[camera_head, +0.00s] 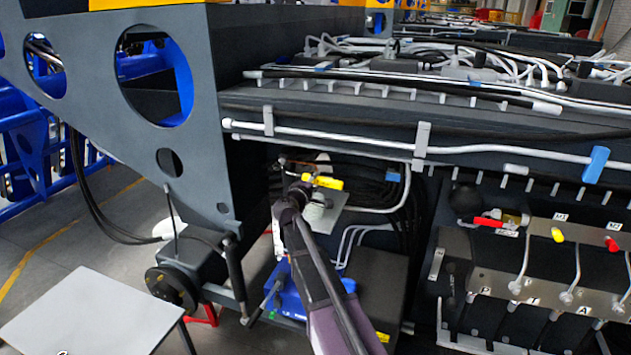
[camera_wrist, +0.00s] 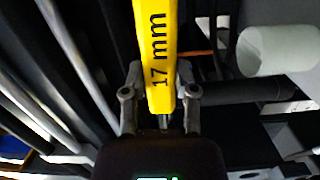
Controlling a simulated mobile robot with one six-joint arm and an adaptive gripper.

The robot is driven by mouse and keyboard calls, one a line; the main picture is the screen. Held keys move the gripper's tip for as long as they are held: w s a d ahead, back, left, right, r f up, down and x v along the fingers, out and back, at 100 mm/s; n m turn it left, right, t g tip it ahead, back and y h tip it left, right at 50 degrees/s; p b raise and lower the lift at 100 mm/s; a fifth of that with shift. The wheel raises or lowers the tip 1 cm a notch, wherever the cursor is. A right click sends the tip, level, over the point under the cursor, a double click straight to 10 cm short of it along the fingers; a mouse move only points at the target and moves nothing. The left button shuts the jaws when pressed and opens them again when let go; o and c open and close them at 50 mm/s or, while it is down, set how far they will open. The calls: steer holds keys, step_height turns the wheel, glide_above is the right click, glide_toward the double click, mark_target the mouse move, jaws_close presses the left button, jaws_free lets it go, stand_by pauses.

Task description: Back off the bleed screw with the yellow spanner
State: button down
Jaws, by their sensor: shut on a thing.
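The yellow spanner (camera_wrist: 155,30) shows as a yellow bar marked "17 mm" in the wrist view. It runs up out of the top edge, so its far end is out of view there. My gripper (camera_wrist: 160,98) is shut on the spanner's near end, one finger on each side. In the head view the yellow spanner (camera_head: 326,183) points to the right from my gripper (camera_head: 303,188), in the recess under the chassis beam. I cannot make out the bleed screw in either view, nor whether the spanner touches it.
Black hoses and pale pipes (camera_head: 380,207) run close behind the spanner. A dark beam with a white pipe (camera_head: 330,138) lies above. A valve panel with levers (camera_head: 500,285) stands to the right. A pale table (camera_head: 90,310) stands at lower left.

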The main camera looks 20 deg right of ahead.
stand_by(0.3)
steer(key=v, duration=0.8)
steer(key=shift+s+d, duration=0.3)
steer(key=shift+d, duration=0.05)
steer(key=shift+f, duration=0.2)
stand_by(0.8)
